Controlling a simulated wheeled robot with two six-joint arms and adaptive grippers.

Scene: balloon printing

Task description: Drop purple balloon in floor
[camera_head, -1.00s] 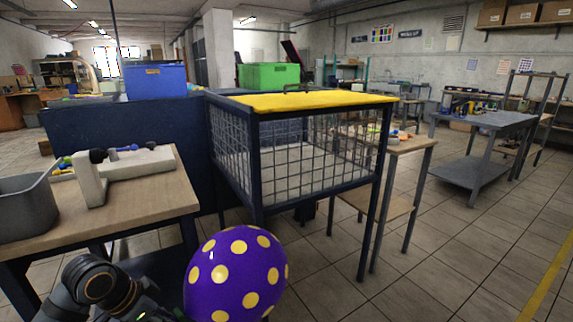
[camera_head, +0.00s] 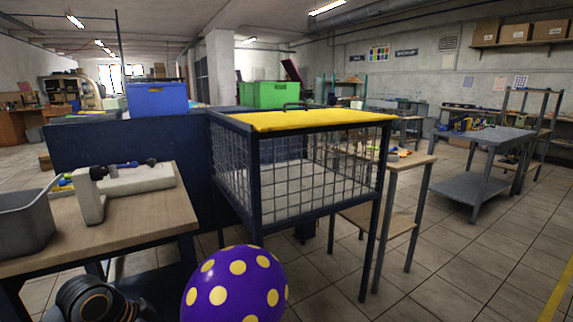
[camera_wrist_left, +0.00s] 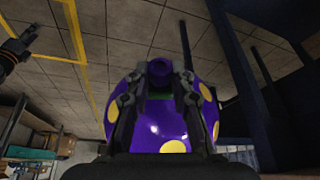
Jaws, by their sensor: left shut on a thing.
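The purple balloon (camera_head: 235,290) with yellow dots is at the bottom of the head view, in front of the wire cage. In the left wrist view the balloon (camera_wrist_left: 162,125) lies beyond my left gripper (camera_wrist_left: 158,80), whose fingers are shut on its neck. In the head view only part of my left arm shows at the bottom left, and the gripper itself is out of the picture. The tiled floor (camera_head: 420,285) shows to the right of the balloon; it also shows in the left wrist view (camera_wrist_left: 125,40).
The wire cage with a yellow lid (camera_head: 300,120) stands behind the balloon. A wooden-topped workbench (camera_head: 140,222) with a grey bin (camera_head: 25,228) and a white fixture (camera_head: 92,200) is on the left. A grey table (camera_head: 470,187) stands at the right. Open floor lies at the lower right.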

